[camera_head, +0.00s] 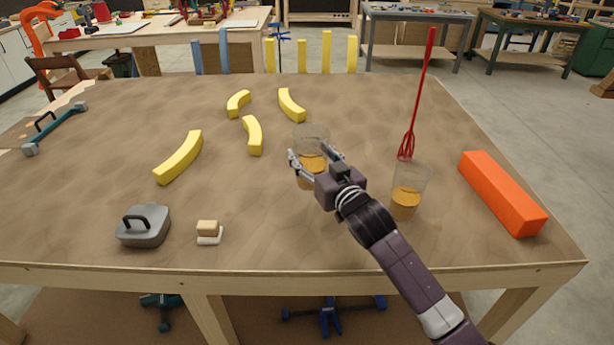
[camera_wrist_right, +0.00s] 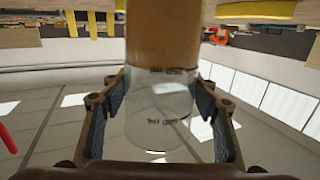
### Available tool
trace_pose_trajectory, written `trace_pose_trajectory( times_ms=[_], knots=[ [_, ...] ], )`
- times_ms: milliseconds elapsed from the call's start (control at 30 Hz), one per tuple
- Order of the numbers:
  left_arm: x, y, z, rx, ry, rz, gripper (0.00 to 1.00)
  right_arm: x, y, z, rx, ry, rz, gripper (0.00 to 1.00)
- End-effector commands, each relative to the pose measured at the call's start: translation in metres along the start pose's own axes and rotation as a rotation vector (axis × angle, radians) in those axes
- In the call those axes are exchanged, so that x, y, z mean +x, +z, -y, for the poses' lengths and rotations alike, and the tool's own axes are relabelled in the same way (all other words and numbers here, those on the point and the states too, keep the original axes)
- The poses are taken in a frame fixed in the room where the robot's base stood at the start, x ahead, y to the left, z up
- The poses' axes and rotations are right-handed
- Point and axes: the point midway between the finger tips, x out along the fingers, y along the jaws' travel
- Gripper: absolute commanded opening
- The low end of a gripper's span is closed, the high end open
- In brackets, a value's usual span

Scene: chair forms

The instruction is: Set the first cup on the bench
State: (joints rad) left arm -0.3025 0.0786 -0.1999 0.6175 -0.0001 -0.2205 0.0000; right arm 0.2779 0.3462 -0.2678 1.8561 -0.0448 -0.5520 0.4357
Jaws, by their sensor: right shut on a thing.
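A clear cup (camera_head: 311,133) with amber liquid in its lower part is near the middle of the bench (camera_head: 340,240). My right gripper (camera_head: 318,158) is shut on this cup, one finger on each side. In the right wrist view the cup (camera_wrist_right: 160,105) fills the space between the fingers (camera_wrist_right: 158,125), with dark markings on its wall. It looks upright in the head view; I cannot tell whether its base touches the bench. A second clear cup (camera_head: 408,190) with amber liquid stands to the right, beside my right forearm. My left gripper is not in view.
A red whisk (camera_head: 418,100) stands up by the second cup. An orange block (camera_head: 500,192) lies at the right. Several yellow curved pieces (camera_head: 179,158) lie behind and left. A grey lidded item (camera_head: 144,226) and small blocks (camera_head: 208,232) are front left. The front middle is clear.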

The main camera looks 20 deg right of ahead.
Motion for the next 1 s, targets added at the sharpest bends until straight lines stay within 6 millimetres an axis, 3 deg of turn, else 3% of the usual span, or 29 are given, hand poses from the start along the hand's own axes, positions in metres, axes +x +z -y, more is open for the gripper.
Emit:
trace_pose_trajectory(
  times_ms=[100,300,533,967,1000],
  knots=[
    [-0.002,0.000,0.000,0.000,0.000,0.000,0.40,0.001,0.022,0.000,0.003,0.000,-0.002,0.42],
    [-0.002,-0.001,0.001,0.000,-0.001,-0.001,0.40,0.003,0.039,0.000,0.001,0.000,-0.005,0.42],
    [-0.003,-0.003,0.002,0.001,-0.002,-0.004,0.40,0.005,0.073,0.000,0.002,0.001,-0.003,0.42],
    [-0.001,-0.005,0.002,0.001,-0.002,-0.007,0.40,0.005,0.082,0.000,0.001,0.000,-0.005,0.42],
    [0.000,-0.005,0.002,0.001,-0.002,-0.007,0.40,0.005,0.084,0.000,0.001,0.000,-0.002,0.56]
  ],
)
